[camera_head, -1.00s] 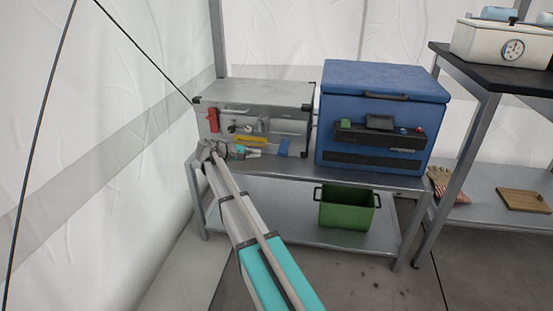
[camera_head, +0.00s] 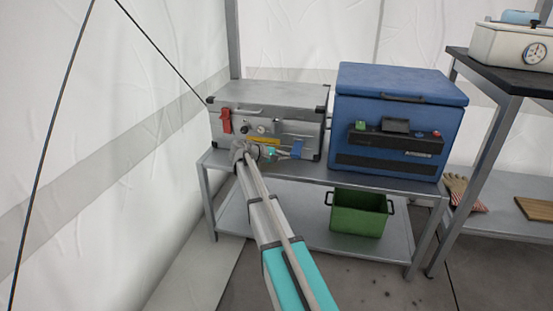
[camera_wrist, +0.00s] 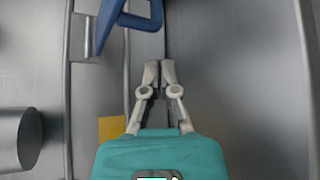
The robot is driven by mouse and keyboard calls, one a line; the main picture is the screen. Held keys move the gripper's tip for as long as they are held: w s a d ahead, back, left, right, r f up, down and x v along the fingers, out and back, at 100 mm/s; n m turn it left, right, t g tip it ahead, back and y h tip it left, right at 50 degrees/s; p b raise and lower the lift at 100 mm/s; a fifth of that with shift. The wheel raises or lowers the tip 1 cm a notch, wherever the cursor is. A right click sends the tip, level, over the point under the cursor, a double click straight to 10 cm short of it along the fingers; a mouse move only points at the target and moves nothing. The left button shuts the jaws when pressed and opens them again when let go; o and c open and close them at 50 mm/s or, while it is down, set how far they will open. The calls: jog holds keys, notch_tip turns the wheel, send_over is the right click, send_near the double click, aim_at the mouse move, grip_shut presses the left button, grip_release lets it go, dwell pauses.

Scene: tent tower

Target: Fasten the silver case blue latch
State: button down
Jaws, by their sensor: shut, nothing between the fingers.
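The silver case (camera_head: 275,95) stands closed on the left of the grey bench. Its blue latch (camera_head: 297,149) is on the right part of the front face. In the wrist view the blue latch (camera_wrist: 128,20) shows as a bent blue loop at the top, cut off by the edge. Whether it is hooked I cannot tell. My gripper (camera_head: 282,154) is low in front of the case, left of the latch. In the wrist view my gripper's fingers (camera_wrist: 160,72) are shut and empty, apart from the blue loop.
The case front also has a red latch (camera_head: 226,120), a yellow label (camera_head: 264,140) and round fittings. A blue cooler box (camera_head: 395,85) stands close on the right. A green crate (camera_head: 358,213) is on the lower shelf. The tent wall is close on the left.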

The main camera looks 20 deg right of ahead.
aim_at(297, 150)
jog(key=x, duration=0.2)
jog(key=shift+d+f+b, duration=0.2)
jog(key=shift+d+b, duration=0.05)
jog(key=shift+b, duration=0.05)
jog(key=shift+s+a+r+p, duration=0.6)
jog(key=shift+s+r+p, duration=0.15)
jog(key=shift+s, duration=0.05)
jog(key=shift+s+a+r+p, duration=0.35)
jog(key=shift+s+a, duration=0.2)
jog(key=shift+s, duration=0.1)
